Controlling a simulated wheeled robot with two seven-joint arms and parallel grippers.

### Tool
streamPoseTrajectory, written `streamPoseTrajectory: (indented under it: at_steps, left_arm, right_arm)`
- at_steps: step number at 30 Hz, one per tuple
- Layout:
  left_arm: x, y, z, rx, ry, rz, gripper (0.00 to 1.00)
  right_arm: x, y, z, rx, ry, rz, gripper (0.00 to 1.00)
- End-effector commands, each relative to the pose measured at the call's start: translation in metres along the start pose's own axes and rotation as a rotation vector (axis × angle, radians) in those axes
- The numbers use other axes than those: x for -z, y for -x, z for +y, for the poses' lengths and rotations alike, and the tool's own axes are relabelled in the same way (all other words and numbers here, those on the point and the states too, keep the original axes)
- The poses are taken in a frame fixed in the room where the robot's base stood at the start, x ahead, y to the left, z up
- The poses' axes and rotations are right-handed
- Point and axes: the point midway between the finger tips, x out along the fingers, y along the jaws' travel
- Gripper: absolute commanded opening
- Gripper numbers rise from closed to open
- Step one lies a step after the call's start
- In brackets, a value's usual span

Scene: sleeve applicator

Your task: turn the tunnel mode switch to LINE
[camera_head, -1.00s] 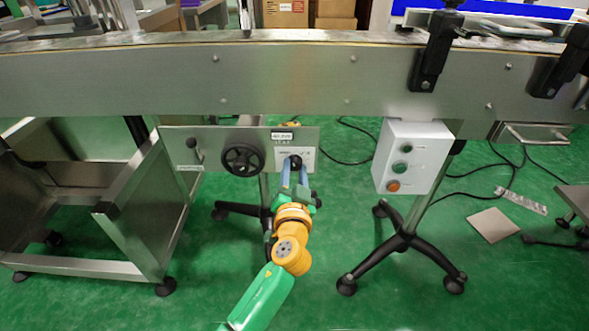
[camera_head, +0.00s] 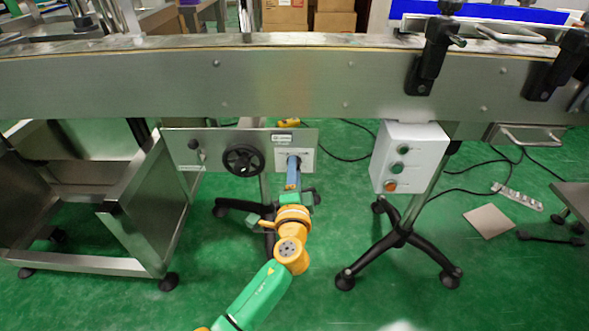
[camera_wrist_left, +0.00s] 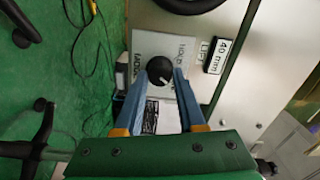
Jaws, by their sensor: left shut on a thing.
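The mode switch is a round black knob (camera_wrist_left: 159,69) with a small pale mark, on a light label plate (camera_wrist_left: 150,42) in the left wrist view. HOLD is printed beside it; I cannot read a LINE mark. In the head view the label plate (camera_head: 305,144) is at the right end of a steel panel (camera_head: 215,136). My left gripper (camera_head: 293,160) reaches the knob from the front, its blue fingers (camera_wrist_left: 160,75) shut on the knob from both sides. The fingers hide most of the knob in the head view. My right gripper is not in view.
A black handwheel (camera_head: 243,160) and a small lever (camera_head: 194,146) sit left of the switch on the panel. A white button box (camera_head: 412,157) on a stand is to the right. The steel conveyor side (camera_head: 290,85) runs above. Green floor is open in front.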

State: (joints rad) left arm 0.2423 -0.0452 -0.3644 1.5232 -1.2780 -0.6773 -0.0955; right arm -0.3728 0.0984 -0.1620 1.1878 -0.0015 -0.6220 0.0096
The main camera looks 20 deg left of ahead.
Motion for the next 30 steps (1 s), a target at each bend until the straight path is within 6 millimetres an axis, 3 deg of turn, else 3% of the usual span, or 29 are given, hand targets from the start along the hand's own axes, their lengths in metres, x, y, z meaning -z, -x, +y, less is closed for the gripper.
streamPoseTrajectory:
  at_steps: [9,25,26,28,30]
  left_arm:
    - [-0.0006,0.0001,0.0008,-0.002,-0.104,-0.002,0.00]
    - [-0.0007,0.0001,0.0011,-0.002,-0.123,-0.002,0.00]
    - [-0.0007,0.0001,0.0011,-0.002,-0.123,-0.002,0.44]
    - [-0.0007,0.0001,0.0010,-0.001,-0.123,-0.001,0.63]
    - [-0.0005,0.0000,0.0008,-0.001,-0.122,-0.001,0.69]
  right_arm:
    - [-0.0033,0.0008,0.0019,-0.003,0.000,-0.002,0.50]
    - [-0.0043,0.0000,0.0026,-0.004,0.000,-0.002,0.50]
    - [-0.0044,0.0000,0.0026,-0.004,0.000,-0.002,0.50]
    - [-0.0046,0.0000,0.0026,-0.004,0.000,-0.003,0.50]
    - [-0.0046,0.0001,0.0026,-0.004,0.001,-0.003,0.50]
